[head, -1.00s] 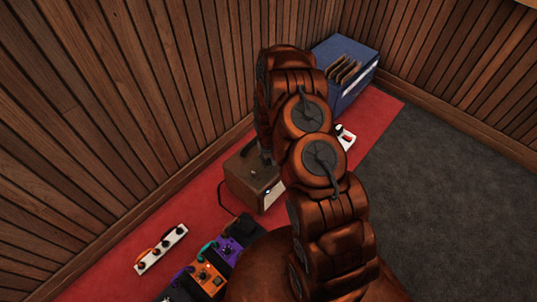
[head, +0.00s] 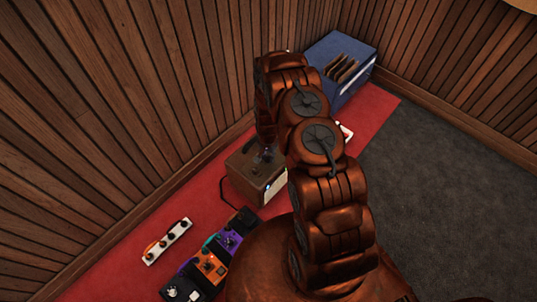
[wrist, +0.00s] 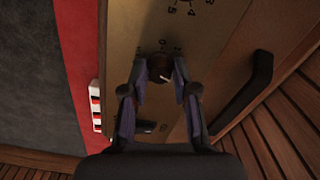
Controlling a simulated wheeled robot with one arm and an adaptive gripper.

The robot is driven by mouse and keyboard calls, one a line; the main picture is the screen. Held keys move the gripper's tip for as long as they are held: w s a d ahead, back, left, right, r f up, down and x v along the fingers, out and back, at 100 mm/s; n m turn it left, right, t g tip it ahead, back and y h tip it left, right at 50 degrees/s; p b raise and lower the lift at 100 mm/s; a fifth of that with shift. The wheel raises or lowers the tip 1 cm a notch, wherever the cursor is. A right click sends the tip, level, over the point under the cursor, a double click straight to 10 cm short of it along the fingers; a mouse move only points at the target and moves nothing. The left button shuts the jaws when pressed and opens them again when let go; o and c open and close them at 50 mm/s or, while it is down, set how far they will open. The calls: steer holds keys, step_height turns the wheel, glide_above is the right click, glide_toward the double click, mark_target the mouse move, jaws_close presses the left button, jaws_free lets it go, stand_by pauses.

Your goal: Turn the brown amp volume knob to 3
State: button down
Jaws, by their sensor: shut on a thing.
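The brown amp (head: 250,182) stands on the red carpet against the wooden wall in the head view. In the wrist view its tan control panel (wrist: 120,30) fills the middle. A dark round knob (wrist: 158,64) with a short white pointer line sits between my fingertips. My gripper (wrist: 159,70) is shut on this knob, one finger on each side. Small dial marks show beyond the knob, partly hidden by the fingers. More numbers, among them 4 and 5, show at the top edge near another dial. I cannot tell which number the pointer meets.
The amp's black handle (wrist: 247,85) runs right of the panel. Grey floor at right is clear.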

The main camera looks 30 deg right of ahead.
mark_target(268, 157)
steer(key=shift+w+m, duration=0.15)
steer(key=shift+m, duration=0.15)
steer(key=c, duration=0.9)
jaws_free()
steer(key=shift+r, duration=0.1)
steer(key=shift+r, duration=5.9)
